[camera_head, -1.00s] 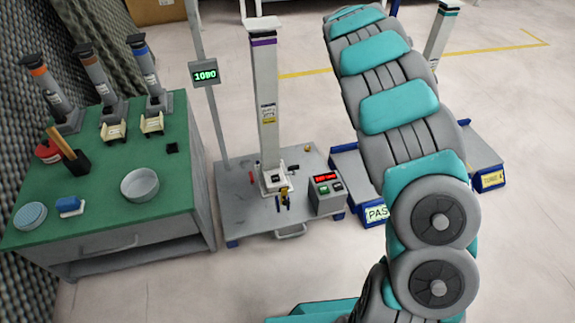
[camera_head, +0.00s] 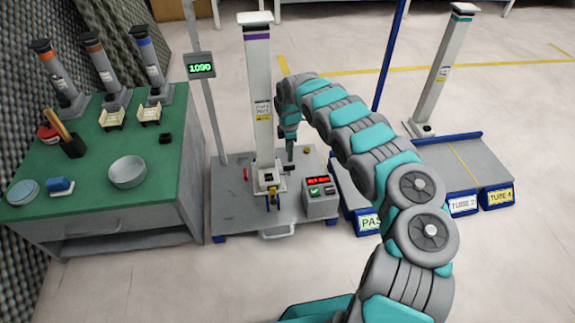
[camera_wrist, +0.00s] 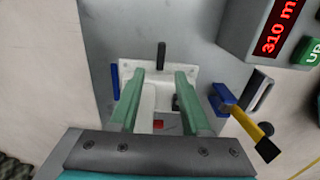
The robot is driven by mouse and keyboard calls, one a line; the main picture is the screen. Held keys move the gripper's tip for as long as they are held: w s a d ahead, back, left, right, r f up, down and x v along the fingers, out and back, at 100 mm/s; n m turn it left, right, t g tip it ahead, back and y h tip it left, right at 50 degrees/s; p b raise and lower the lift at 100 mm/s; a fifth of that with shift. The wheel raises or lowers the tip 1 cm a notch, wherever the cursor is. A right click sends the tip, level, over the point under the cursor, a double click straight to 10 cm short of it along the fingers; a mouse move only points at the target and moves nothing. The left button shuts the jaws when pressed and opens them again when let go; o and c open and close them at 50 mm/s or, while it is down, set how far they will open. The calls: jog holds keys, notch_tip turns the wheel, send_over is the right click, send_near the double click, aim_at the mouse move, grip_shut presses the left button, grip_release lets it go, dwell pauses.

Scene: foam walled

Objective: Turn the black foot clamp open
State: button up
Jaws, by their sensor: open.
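The black foot clamp (camera_wrist: 161,55) is a small upright dark bar at the top edge of the white foot plate (camera_wrist: 190,72) in the wrist view. In the head view it is a small dark piece (camera_head: 289,168) right of the foot of the white column (camera_head: 261,95). My gripper (camera_wrist: 160,73) points down over the foot plate with its two green fingers apart and nothing between them. The clamp shows just beyond the fingertips, roughly midway between them. I cannot tell the height gap. In the head view my gripper (camera_head: 291,148) hangs right of the column.
A blue clamp (camera_wrist: 115,82) stands at the plate's left, and a blue lever with a yellow handle (camera_wrist: 246,128) at its right. A control box (camera_head: 320,197) with a red display is close by. A pole with a screen (camera_head: 201,68) stands left. A green bench (camera_head: 95,165) is further left.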

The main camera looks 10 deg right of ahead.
aim_at(289, 167)
notch_tip(289, 167, down, 7)
jog(key=shift+f+b, duration=0.1)
jog(key=shift+b, duration=0.35)
grip_shut()
dwell(0.5)
